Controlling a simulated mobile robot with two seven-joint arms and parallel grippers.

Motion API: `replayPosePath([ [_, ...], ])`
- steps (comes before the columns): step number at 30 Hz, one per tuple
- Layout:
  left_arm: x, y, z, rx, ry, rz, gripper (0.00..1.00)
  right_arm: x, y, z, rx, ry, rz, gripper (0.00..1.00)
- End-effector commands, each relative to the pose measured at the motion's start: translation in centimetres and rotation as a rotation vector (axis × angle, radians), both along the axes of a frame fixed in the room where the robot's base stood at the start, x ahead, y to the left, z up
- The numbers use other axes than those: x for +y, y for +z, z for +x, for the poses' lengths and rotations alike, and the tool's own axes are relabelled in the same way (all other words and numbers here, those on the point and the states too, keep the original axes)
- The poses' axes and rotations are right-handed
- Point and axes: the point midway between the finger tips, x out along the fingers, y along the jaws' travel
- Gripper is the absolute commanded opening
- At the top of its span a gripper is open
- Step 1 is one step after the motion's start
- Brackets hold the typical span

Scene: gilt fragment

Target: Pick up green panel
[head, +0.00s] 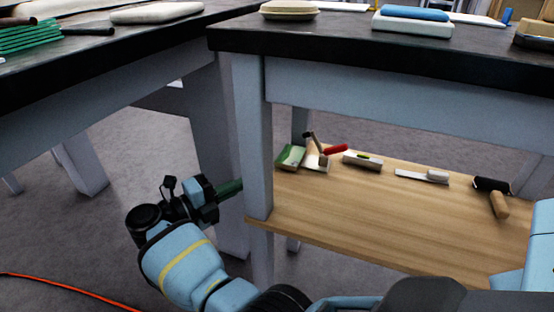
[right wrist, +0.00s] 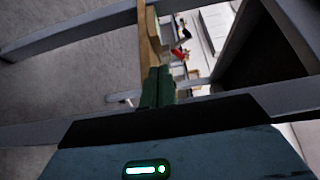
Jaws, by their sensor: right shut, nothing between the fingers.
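A flat green piece with a pale edge (head: 290,157) lies at the left end of the wooden lower shelf, beside the table leg. A green ribbed stack (head: 25,37) lies on the left table top; I cannot tell which of these is the green panel. My right gripper (head: 238,187) has dark green fingers, pointing right at the table leg, left of the shelf and apart from both green things. In the right wrist view its fingers (right wrist: 158,86) are together and empty, with the shelf edge just beyond. My left gripper is not in view.
The wooden shelf (head: 380,220) also holds a red-handled tool (head: 334,150), a level-like block (head: 362,161), a trowel (head: 422,176) and a dark-headed brush (head: 492,187). The table leg (head: 254,140) stands beside my gripper. An orange cable (head: 60,281) crosses the floor.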

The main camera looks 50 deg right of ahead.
Motion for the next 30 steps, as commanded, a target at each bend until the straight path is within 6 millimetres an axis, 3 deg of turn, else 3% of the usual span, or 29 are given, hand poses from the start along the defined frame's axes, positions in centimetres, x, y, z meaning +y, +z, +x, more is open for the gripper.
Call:
replayPosePath([
  [7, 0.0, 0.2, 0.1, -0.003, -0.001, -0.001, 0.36, -0.9, 0.0, -0.1, -0.001, -0.001, -0.002, 0.0],
  [21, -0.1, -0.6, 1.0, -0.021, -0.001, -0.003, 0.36, -8.1, 0.0, -1.2, -0.001, -0.001, -0.005, 0.0],
  [30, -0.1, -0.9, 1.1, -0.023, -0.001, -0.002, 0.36, -9.9, 0.0, -1.5, 0.0, 0.002, -0.003, 0.0],
])
